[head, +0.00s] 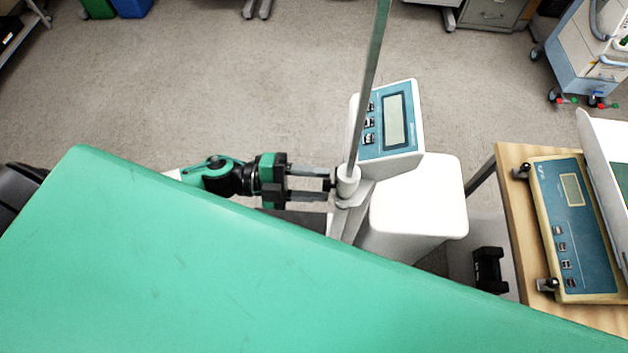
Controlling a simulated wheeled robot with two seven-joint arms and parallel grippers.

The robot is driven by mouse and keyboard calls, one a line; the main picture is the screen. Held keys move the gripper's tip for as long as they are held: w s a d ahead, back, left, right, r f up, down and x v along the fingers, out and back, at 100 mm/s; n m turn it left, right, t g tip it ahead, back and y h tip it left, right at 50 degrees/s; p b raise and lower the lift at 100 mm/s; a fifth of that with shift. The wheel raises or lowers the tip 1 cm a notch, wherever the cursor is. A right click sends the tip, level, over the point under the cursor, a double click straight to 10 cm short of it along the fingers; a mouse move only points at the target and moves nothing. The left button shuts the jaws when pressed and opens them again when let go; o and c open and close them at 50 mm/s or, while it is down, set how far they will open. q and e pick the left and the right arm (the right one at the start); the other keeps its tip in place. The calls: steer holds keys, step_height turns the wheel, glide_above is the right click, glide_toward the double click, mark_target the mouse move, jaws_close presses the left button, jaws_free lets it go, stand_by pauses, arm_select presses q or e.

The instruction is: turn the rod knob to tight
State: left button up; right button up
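The rod (369,85) is a long thin metal pole that runs up from a white clamp collar (347,182) beside the pump. A small dark knob (327,184) sits on the left side of this collar. My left gripper (326,185) reaches in from the left, level with the collar. Its two grey fingers are apart, one on the far side and one on the near side of the knob. Whether they press on the knob is too small to tell. The knob's turn position cannot be read. My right gripper is not in view.
A pump with a blue panel (388,124) stands just right of the rod, above a white housing (419,215). A green surface (170,270) fills the near side, below my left arm. A wooden table (513,158) with another blue-panel pump (575,225) stands at right.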

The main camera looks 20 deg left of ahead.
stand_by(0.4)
arm_select(q)
steer(key=b+v, duration=0.3)
steer(key=v, duration=1)
steer(key=shift+a, duration=0.4)
steer(key=shift+s, duration=0.1)
